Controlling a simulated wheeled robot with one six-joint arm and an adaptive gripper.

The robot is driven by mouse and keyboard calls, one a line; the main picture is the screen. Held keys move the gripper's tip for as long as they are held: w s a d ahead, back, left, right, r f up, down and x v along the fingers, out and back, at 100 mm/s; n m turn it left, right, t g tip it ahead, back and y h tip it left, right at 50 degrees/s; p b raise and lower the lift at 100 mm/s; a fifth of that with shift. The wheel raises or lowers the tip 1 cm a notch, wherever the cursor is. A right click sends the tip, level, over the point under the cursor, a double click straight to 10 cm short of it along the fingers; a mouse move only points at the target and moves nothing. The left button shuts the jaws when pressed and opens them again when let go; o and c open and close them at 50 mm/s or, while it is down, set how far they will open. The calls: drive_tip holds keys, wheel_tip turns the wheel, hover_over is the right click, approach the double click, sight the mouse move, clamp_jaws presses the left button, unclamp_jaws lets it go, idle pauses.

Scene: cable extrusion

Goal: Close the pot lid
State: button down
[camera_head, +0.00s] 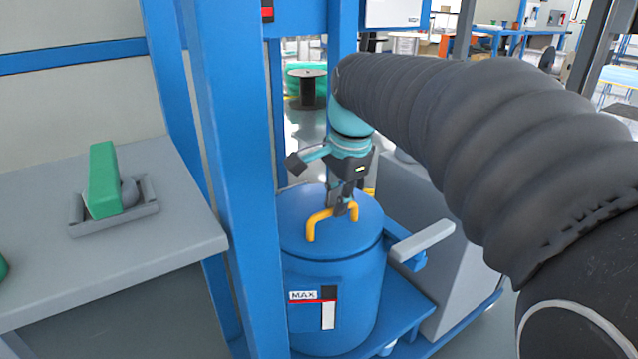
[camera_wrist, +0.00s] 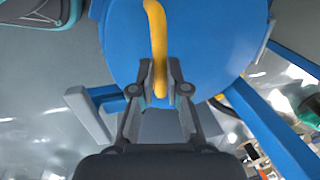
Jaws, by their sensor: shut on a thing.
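The blue pot (camera_head: 350,300) stands on a blue platform, with a "MAX" label and a level strip on its front. Its round blue lid (camera_head: 290,212) lies over the pot's top and looks about level. The lid carries a yellow arched handle (camera_head: 318,220). My gripper (camera_head: 341,208) is above the lid and shut on the handle near its right end. In the wrist view, the fingers of my gripper (camera_wrist: 160,92) pinch the yellow handle (camera_wrist: 157,40) from both sides, with the blue lid (camera_wrist: 205,50) behind. The lid's far rim is partly hidden behind my gripper.
A blue post (camera_head: 230,150) rises just left of the pot. A grey bench (camera_head: 130,250) with a green-handled device (camera_head: 103,180) stands at the left. A grey lever (camera_head: 422,241) juts out right of the pot. A cable spool (camera_head: 307,88) stands behind.

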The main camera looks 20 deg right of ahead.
drive_tip(key=shift+s+d+f, duration=0.1)
drive_tip(key=shift+s+f, duration=0.2)
drive_tip(key=shift+s, duration=0.05)
drive_tip(key=c, duration=1.2)
unclamp_jaws()
drive_tip(key=shift+o, duration=0.2)
drive_tip(key=shift+r, duration=0.1)
drive_tip(key=shift+r, duration=0.25)
wheel_tip(320, 180, up, 11)
drive_tip(key=s, duration=0.2)
drive_tip(key=shift+d, duration=0.35)
drive_tip(key=shift+r, duration=0.1)
